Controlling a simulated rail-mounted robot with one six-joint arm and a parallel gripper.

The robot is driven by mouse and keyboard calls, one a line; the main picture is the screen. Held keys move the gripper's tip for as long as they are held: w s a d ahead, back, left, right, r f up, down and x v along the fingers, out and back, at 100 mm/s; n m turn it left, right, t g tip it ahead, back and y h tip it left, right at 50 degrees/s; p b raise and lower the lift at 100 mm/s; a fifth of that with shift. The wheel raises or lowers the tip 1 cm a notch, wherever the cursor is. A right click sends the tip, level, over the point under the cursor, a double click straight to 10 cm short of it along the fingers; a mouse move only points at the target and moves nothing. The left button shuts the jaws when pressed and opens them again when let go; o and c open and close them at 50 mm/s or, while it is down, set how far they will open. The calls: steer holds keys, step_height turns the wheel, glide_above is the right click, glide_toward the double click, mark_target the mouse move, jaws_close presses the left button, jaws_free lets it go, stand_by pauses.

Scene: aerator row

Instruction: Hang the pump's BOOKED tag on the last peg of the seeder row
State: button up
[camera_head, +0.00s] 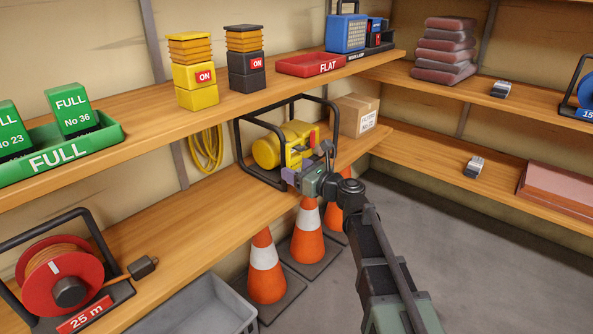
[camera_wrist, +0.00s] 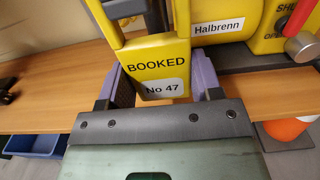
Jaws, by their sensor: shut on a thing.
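The yellow BOOKED tag (camera_wrist: 157,68), marked No 47, stands upright between the purple fingers of my gripper (camera_wrist: 163,84) in the wrist view. My gripper is shut on it. The tag's open yellow loop rises above, with dark parts showing through it; I cannot tell whether it still hangs on something. The yellow pump (camera_head: 279,146), in a black tube frame, sits on the lower shelf, with my gripper (camera_head: 291,178) at its front. In the wrist view the pump body (camera_wrist: 222,42) carries a Halbrenn label, close behind the tag. No seeder row or pegs are recognisable in either view.
The lower wooden shelf (camera_head: 190,208) holds a cable reel (camera_head: 60,277) at left and a cardboard box (camera_head: 356,115) at right. Traffic cones (camera_head: 266,285) and a grey crate (camera_head: 195,308) stand below. The upper shelf is above the pump. Floor at right is clear.

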steer(key=shift+r, duration=0.1)
steer(key=shift+r+p, duration=0.75)
steer(key=shift+p, duration=0.1)
steer(key=v, duration=0.8)
steer(key=shift+s+d, duration=0.2)
stand_by(0.8)
